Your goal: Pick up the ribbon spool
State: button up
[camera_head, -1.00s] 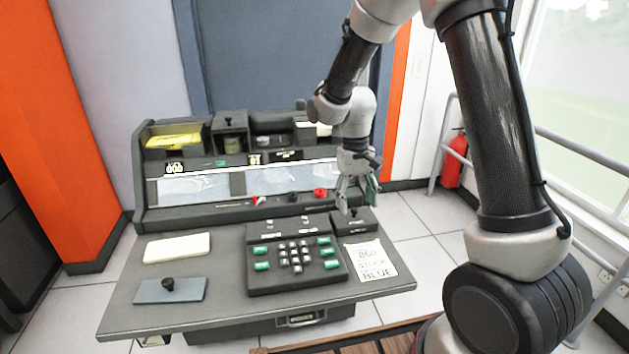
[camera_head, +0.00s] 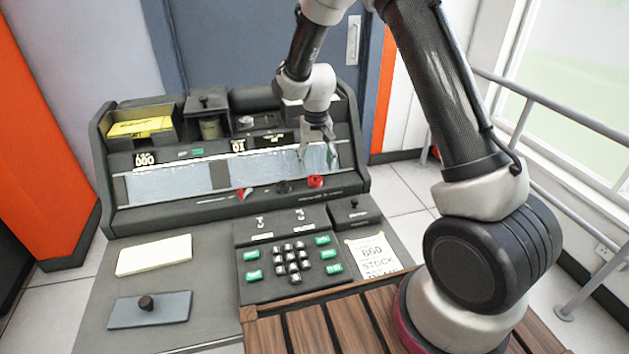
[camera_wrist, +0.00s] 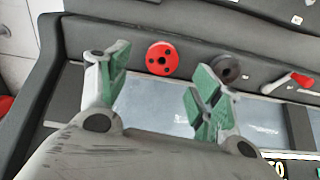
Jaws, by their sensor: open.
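The red round disc with dark holes, which looks like the ribbon spool, sits on the console's dark ledge below the right window in the head view (camera_head: 315,181). In the wrist view the red spool (camera_wrist: 162,59) shows whole, beyond and between my fingers. My gripper (camera_head: 319,159) is open, with green inner pads, in front of the right window and above the spool in the picture. In the wrist view my gripper (camera_wrist: 158,78) has nothing between its fingers, and the spool is apart from them.
A dark round knob (camera_wrist: 226,68) is beside the spool, near one finger. A red-and-white lever (camera_head: 245,193) is farther along the ledge. A keypad (camera_head: 290,258), a cream card stack (camera_head: 154,255) and a paper note (camera_head: 373,255) lie on the desk.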

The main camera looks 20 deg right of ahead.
aim_at(315, 176)
notch_tip(315, 176, down, 5)
jog(key=shift+a+f, duration=0.1)
jog(key=c, duration=1)
